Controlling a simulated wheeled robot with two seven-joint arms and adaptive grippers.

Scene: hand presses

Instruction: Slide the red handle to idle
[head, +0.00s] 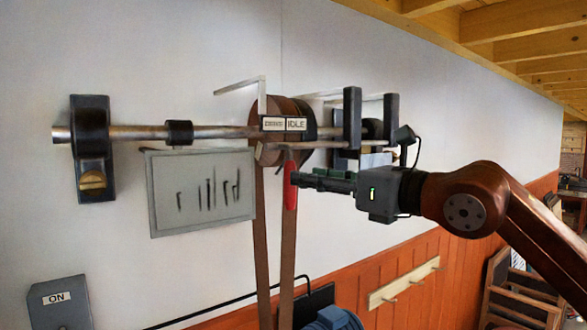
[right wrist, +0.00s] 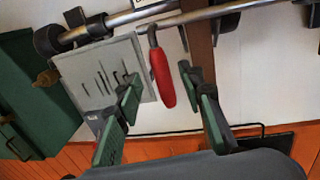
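The red handle (head: 290,185) hangs upright from a thin metal rod, below a label plate (head: 284,124). The plate reads IDLE on its right half; its left word is small and hard to read. The handle hangs roughly below the middle of the plate. My right gripper (head: 296,180) reaches in from the right, with its fingertips at the handle in the head view. In the right wrist view the red handle (right wrist: 161,78) shows between the two spread green fingers (right wrist: 160,92), with gaps on both sides. My left gripper is not in view.
A horizontal shaft (head: 220,132) with pulleys and a belt (head: 262,250) runs along the white wall. Black brackets (head: 352,118) stand to the right. An ON box (head: 60,303) is at lower left.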

